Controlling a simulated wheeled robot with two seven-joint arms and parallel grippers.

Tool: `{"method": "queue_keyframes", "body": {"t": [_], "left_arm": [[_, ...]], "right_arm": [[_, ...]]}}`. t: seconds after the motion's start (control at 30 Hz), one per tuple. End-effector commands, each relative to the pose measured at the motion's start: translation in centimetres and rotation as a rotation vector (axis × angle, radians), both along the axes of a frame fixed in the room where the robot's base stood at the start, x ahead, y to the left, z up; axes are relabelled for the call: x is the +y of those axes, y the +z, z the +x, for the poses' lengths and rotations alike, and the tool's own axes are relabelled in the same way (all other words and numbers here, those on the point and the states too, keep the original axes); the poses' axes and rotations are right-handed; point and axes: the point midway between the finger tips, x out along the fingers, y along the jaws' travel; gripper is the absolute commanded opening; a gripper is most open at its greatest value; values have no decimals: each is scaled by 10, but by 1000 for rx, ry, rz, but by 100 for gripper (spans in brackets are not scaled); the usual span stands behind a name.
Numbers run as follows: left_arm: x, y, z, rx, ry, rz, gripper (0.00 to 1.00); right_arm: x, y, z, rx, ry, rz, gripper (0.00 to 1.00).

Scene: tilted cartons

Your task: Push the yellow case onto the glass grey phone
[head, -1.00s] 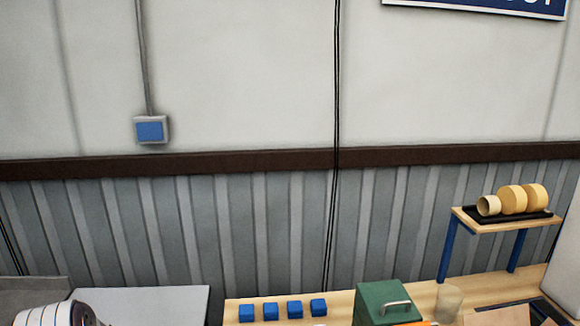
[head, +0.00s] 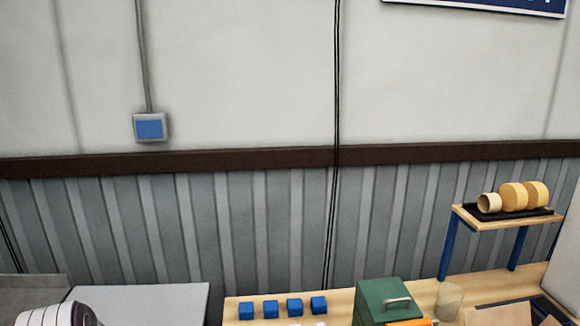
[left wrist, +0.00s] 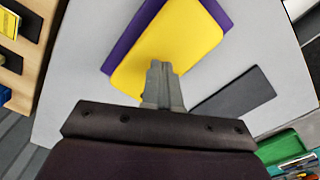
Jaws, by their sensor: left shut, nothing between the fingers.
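The yellow case (left wrist: 180,50) is a flat, bright yellow slab in the left wrist view, lying slanted on a light grey table. A purple flat piece (left wrist: 128,45) shows along its upper left and upper right edges. A dark grey flat slab (left wrist: 236,94), which looks like the phone, lies on the table to the lower right of the case, apart from it in the picture. My left gripper (left wrist: 160,70) is shut and empty, its tips in front of the case's lower part; I cannot tell whether they touch. My right gripper is not in view. The head view shows neither case nor phone.
In the head view, a light grey tabletop (head: 150,298) is at the lower left. A wooden bench (head: 340,304) holds several blue cubes (head: 294,306), a green box (head: 378,298) with a handle and a clear cup (head: 449,301). A small shelf (head: 490,224) carries yellowish rolls (head: 512,197).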

Motion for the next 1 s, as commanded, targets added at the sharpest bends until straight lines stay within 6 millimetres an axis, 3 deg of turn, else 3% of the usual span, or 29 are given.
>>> {"method": "queue_keyframes", "body": {"t": [1.0], "left_arm": [[0, -13, 0, 0, 0, 0, 0]], "right_arm": [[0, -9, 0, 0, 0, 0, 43]]}}
